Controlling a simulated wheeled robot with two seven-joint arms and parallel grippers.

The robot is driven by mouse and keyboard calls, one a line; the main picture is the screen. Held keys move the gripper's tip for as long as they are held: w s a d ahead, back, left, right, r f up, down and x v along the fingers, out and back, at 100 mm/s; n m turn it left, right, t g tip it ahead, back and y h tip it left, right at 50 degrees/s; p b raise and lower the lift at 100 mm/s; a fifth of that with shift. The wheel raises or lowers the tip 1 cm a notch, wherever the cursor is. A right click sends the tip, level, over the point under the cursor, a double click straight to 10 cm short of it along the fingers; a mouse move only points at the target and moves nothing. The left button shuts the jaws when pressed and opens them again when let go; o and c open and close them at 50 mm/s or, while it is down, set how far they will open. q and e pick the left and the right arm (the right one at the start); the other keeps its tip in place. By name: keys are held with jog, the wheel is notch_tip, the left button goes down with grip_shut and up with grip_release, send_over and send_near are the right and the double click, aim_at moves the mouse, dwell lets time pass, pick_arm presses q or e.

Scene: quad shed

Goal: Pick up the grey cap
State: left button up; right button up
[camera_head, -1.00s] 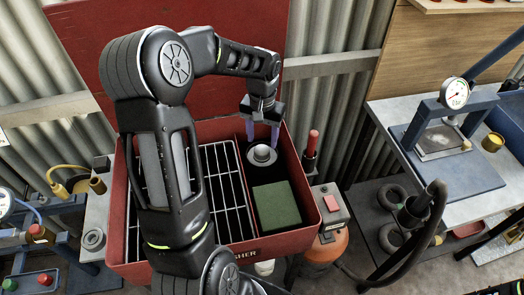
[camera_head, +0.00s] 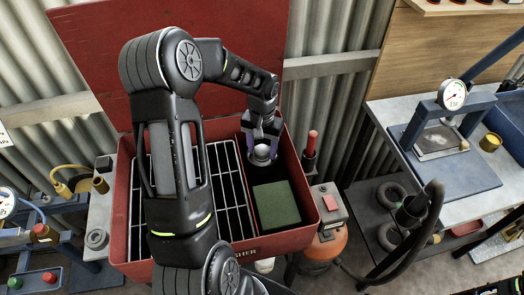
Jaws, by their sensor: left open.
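The grey cap (camera_head: 262,153) is a small round piece with a domed knob, near the back of the right compartment of the red parts washer (camera_head: 305,209). My left gripper (camera_head: 262,147) is directly above the cap, its purple fingers pointing down on either side of the knob. The gripper is open, and I cannot tell whether the fingers touch the cap. My right gripper does not show.
A green pad (camera_head: 276,204) lies in front of the cap in the same compartment. A wire rack (camera_head: 226,190) fills the compartment to the left. The raised red lid (camera_head: 95,60) stands behind. A red-handled tool (camera_head: 311,145) stands outside the right wall.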

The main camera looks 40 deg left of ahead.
aim_at(262, 148)
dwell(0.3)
pick_arm(q)
jog(key=c, duration=1.2)
jog(key=shift+o, duration=0.2)
notch_tip(262, 148, up, 10)
jog(key=shift+r+b, duration=0.1)
jog(key=shift+b, duration=0.65)
